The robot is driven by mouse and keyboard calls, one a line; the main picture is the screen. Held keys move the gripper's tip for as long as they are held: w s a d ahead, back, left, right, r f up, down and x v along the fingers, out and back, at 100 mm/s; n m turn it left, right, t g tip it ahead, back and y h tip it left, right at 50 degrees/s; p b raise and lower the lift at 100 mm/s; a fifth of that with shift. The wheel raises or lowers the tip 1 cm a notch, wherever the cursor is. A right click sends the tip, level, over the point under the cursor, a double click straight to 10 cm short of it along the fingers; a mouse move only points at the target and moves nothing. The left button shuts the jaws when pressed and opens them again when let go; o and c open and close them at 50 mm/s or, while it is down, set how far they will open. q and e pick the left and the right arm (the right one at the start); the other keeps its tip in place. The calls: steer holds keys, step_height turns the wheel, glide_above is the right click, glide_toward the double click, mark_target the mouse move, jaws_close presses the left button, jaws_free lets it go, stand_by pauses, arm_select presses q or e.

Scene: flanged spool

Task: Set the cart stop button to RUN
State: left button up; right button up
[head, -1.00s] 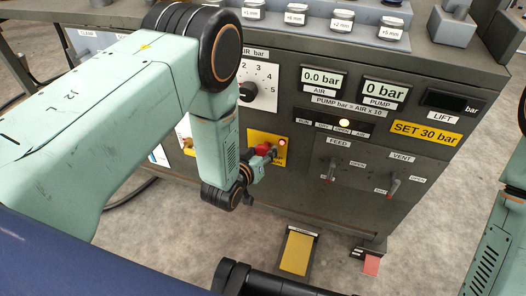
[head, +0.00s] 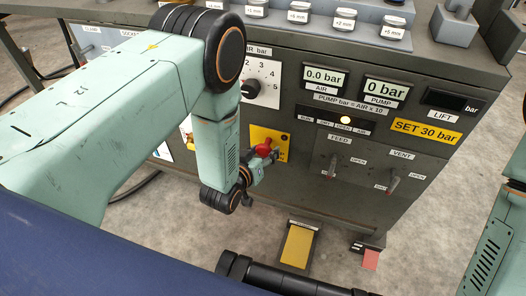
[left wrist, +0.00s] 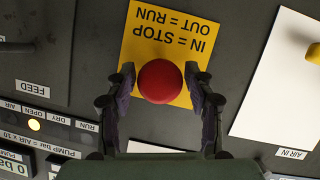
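The cart stop button is a red mushroom knob (left wrist: 160,82) on a yellow plate (left wrist: 160,30) marked "IN = STOP, OUT = RUN", upside down in the left wrist view. In the head view the red knob (head: 263,150) shows in front of the yellow plate (head: 257,133). My left gripper (left wrist: 160,76) has one finger on each side of the knob. The fingers are apart, with a thin gap showing at each side, so contact is not clear. How far the knob stands out cannot be judged. My right gripper is out of view.
The lamp row (head: 338,122) has one lit lamp, near OPEN. FEED (head: 332,166) and VENT (head: 393,184) levers stand to the right. A yellow pedal (head: 297,246) and a red pedal (head: 371,259) are on the floor. A white dial (head: 262,82) is above the plate.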

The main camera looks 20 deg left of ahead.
arm_select(q)
steer(key=v, duration=1.2)
steer(key=shift+f, duration=0.1)
steer(key=s+a+f+m+g+y+p, duration=0.1)
steer(key=s+a+f+g+p, duration=0.15)
steer(key=s+f+g, duration=0.65)
steer(key=s+a+r+g+p, duration=0.2)
steer(key=s+r+g+p, duration=0.2)
steer(key=s, duration=1.2)
step_height(320, 180, up, 4)
steer(key=shift+s+a+f+y+p, duration=0.1)
steer(key=shift+s+a+y+p, duration=0.2)
steer(key=shift+p, duration=0.75)
stand_by(0.5)
